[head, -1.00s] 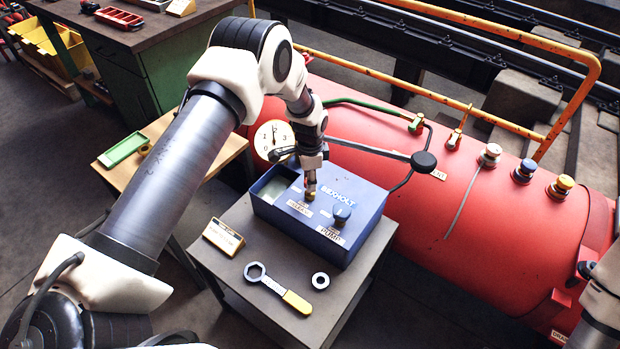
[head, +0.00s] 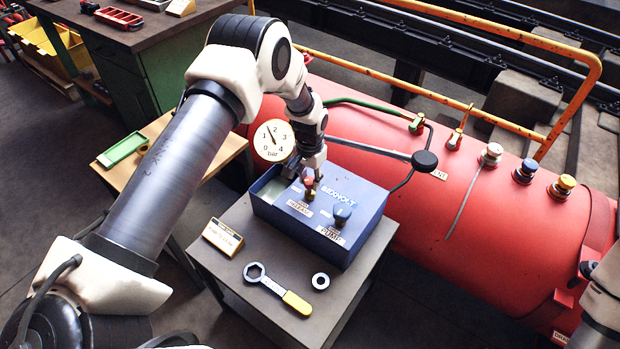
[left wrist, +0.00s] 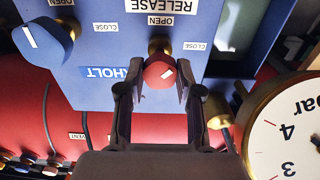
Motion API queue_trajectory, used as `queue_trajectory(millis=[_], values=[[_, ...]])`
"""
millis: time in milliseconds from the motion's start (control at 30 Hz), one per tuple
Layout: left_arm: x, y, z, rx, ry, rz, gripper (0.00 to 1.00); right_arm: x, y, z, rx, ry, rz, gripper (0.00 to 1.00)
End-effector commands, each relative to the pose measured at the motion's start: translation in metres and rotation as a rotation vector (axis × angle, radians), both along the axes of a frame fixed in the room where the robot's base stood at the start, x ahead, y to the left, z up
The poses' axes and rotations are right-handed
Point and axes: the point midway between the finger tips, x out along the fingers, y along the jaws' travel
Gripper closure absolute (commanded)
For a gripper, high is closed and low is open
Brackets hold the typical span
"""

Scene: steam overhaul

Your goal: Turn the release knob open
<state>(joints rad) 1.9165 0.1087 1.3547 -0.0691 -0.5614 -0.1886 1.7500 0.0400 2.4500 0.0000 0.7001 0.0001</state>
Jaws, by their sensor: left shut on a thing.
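The red release knob (head: 309,182) sits on a brass stem on top of the blue Bexholt box (head: 285,222). My left gripper (head: 304,177) is shut on this knob, one finger on each side; the left wrist view shows both fingers of the gripper (left wrist: 154,90). The blue pump knob (head: 342,213) stands beside it on the same box and also shows in the left wrist view (left wrist: 45,42). My right gripper is out of view.
A white pressure gauge (head: 273,141) stands close behind my gripper. A black-knobbed lever (head: 424,161) reaches over the red tank (head: 465,215). A yellow-handled wrench (head: 280,290), a ring (head: 320,281) and a sign (head: 222,237) lie on the grey stand.

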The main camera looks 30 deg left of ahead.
Motion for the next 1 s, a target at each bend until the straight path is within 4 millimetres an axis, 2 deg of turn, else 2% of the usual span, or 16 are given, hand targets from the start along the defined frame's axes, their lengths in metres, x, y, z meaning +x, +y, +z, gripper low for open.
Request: queue_trajectory(millis=[600, 1000], values=[[0.0009, 0.0003, 0.0014, 0.000, -0.002, 0.565, 1.00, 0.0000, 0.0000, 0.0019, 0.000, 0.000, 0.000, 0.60], [0.0009, 0.0002, 0.0012, 0.000, -0.003, 0.774, 1.00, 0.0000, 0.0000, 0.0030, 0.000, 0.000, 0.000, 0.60]])
